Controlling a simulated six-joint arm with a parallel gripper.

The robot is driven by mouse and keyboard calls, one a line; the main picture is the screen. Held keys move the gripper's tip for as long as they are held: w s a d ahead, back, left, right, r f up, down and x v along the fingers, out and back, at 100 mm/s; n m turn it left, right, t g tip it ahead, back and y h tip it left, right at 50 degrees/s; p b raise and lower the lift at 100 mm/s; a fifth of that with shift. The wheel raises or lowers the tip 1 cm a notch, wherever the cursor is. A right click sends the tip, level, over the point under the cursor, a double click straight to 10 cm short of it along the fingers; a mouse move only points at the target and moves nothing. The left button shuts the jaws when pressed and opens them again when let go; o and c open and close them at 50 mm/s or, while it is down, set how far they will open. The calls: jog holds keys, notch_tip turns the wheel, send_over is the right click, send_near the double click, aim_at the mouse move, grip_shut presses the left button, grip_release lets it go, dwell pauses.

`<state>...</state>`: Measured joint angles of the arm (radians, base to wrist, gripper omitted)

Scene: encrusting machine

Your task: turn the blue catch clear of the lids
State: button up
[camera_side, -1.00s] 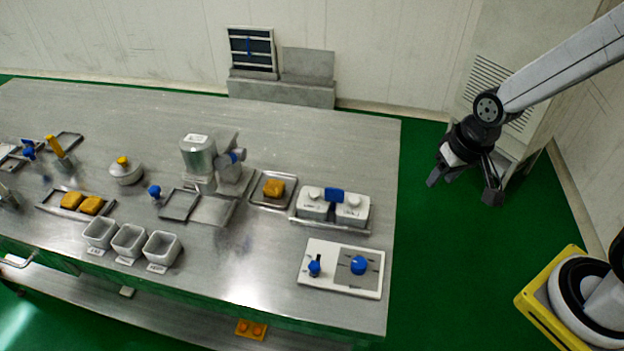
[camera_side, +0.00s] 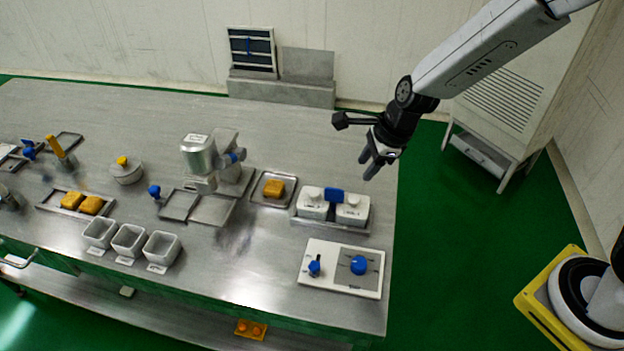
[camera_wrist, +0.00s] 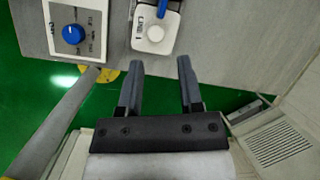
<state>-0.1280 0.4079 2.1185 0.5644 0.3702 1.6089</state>
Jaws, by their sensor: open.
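The blue catch (camera_side: 334,195) sits between two white lidded containers, the left one (camera_side: 312,206) and the right one (camera_side: 352,212), and lies across the edges of both lids. The containers stand on a metal tray (camera_side: 330,227) near the table's right end. My gripper (camera_side: 370,170) is open and empty, above and a little behind the right container in the side view. In the wrist view my open fingers (camera_wrist: 160,80) point toward the table edge, and one white container (camera_wrist: 155,30) with a round knob shows ahead of them. Little of the catch shows there.
A tray with an orange block (camera_side: 274,188) and the metal machine (camera_side: 200,155) are to the left.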

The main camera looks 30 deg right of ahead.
aim_at(335, 189)
jog(key=w+a+m, duration=0.1)
jog(key=m, duration=0.1)
jog(key=w+a+f+m, duration=0.1)
jog(key=m, duration=0.1)
jog(key=shift+w+y, duration=0.1)
jog(key=shift+y, duration=0.2)
jog(key=shift+x, duration=3.85)
jog(key=shift+c, duration=0.2)
grip_shut()
